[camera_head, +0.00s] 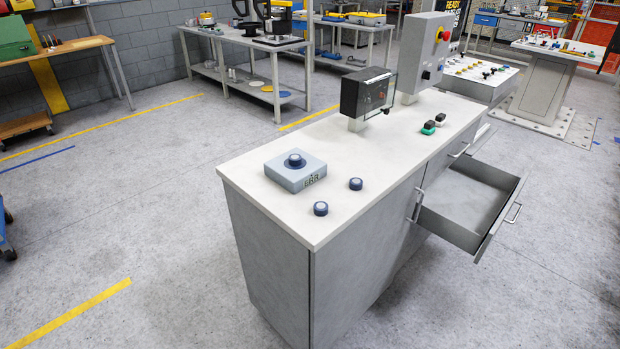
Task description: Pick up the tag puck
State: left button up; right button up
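Three small dark blue round pucks with pale tops are in the head view. One puck (295,160) sits on top of a grey box (290,179) whose front display reads "ERR". A second puck (320,208) lies on the white counter (255,194) near its front edge. A third puck (356,184) lies on the counter to the right of the box. I cannot tell which of them is the tag puck. Neither of my grippers is in view.
Behind the pucks stand a black box with a clear front (368,93) and a grey panel with a red button (424,57). Green and black small parts (429,127) lie on the counter. An empty drawer (463,204) stands open on the right.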

aim_at(294, 160)
jog(key=z, duration=0.3)
jog(key=k, duration=0.4)
jog(key=z, duration=1.1)
jog(key=i, duration=0.4)
jog(key=u, duration=0.75)
jog(key=i, duration=1.3)
jog(key=u, duration=1.15)
